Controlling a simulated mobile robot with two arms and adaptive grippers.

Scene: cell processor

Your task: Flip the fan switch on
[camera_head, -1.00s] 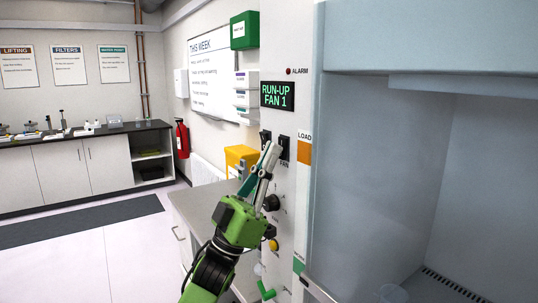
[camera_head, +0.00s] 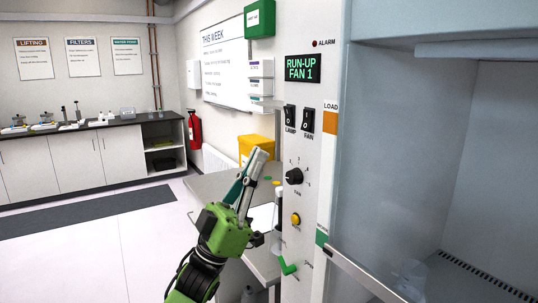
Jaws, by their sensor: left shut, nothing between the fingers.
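The fan switch (camera_head: 308,120) is a black rocker on the white panel, labelled FAN. A similar black lamp switch (camera_head: 290,116), labelled LAMP, sits just left of it. The display (camera_head: 302,68) above them reads "RUN-UP FAN 1" in green. My left gripper (camera_head: 259,156) is shut and empty, pointing up, to the lower left of the switches and apart from them. My right gripper is not in view.
Below the switches are a black knob (camera_head: 294,176), a yellow button (camera_head: 296,219) and a green lever (camera_head: 288,267). The cabinet opening (camera_head: 410,160) is to the right. A bench (camera_head: 212,188) with a yellow bin (camera_head: 256,146) stands behind my arm.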

